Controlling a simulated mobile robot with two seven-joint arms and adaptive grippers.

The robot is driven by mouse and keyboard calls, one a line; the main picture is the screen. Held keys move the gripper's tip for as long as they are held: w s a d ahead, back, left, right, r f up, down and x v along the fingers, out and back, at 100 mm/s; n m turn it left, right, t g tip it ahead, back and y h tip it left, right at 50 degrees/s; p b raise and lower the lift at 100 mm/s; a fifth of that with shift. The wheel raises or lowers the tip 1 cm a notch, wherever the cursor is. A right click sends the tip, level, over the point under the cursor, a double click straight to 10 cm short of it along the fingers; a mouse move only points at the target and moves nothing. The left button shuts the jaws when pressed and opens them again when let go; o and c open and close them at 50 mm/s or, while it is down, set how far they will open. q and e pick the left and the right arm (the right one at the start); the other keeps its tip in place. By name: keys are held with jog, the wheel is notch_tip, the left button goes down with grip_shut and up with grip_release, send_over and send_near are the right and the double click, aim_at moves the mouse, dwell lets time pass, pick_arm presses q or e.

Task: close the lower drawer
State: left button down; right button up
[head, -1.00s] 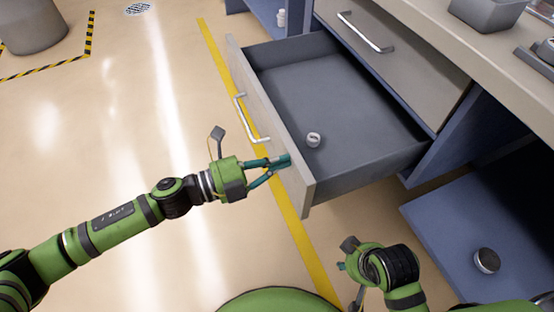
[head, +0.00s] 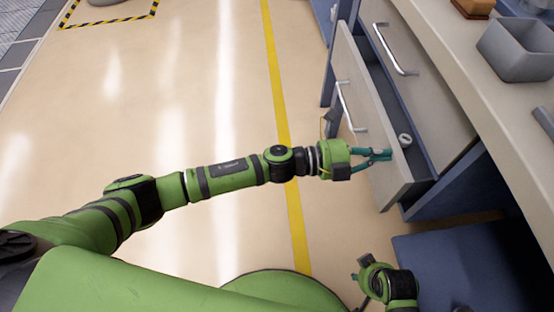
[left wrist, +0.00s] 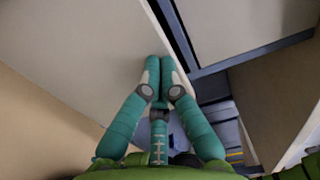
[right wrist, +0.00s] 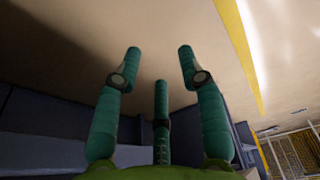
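The lower drawer (head: 366,88) stands partly open, with a narrow strip of its inside showing behind its pale front. A small pale ring-shaped item (head: 405,139) lies in it near the right end. Its silver handle (head: 347,107) is on the front, beyond my left gripper. In the left wrist view the closed fingertips (left wrist: 159,64) lie against or very near the pale front (left wrist: 95,50). My right gripper (right wrist: 160,62) is open and empty, low over the floor.
The upper drawer (head: 418,80) is shut above. A grey bin (head: 515,55) and a brown block (head: 474,7) stand on the counter. A blue low shelf (head: 450,262) lies at the lower right.

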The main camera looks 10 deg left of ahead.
aim_at(400, 152)
pick_arm(q)
jog(key=x, duration=0.6)
jog(key=shift+b, duration=0.4)
pick_arm(e)
notch_tip(400, 152, up, 3)
jog(key=shift+w+a+f, duration=0.15)
pick_arm(q)
jog(key=shift+d+r, duration=0.15)
jog(key=shift+r, duration=0.05)
